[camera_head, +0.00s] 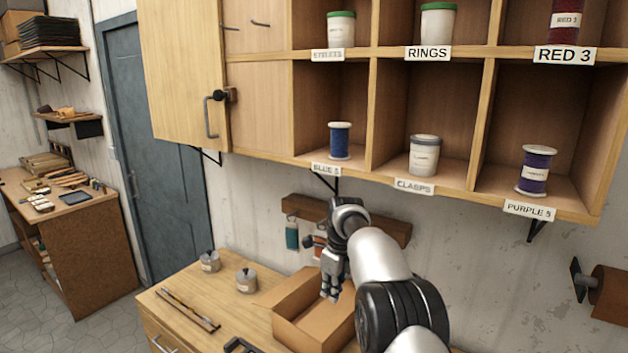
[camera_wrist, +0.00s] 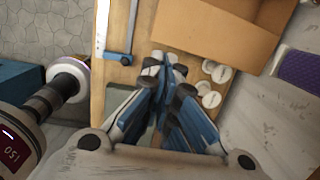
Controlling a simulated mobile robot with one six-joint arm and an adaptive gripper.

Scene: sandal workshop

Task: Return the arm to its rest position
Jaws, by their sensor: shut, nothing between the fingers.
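My arm reaches forward from the lower right in the head view. My gripper (camera_head: 332,290) hangs fingers-down over the workbench, in front of the open cardboard box (camera_head: 290,325) or over its opening; I cannot tell which from the head view. In the wrist view the fingers of my gripper (camera_wrist: 165,62) come together at the tips, shut with nothing between them. The box (camera_wrist: 215,32) lies just beyond the fingertips there. My arm hides the right part of the box in the head view.
The open wall cabinet (camera_head: 262,155) overhangs the bench, holding a blue spool (camera_head: 340,141), a clasps jar (camera_head: 424,156) and a purple spool (camera_head: 536,170). Two small grey pots (camera_head: 246,281) and thin tools (camera_head: 188,309) lie on the workbench (camera_head: 222,288). A tool rack (camera_head: 300,208) hangs behind.

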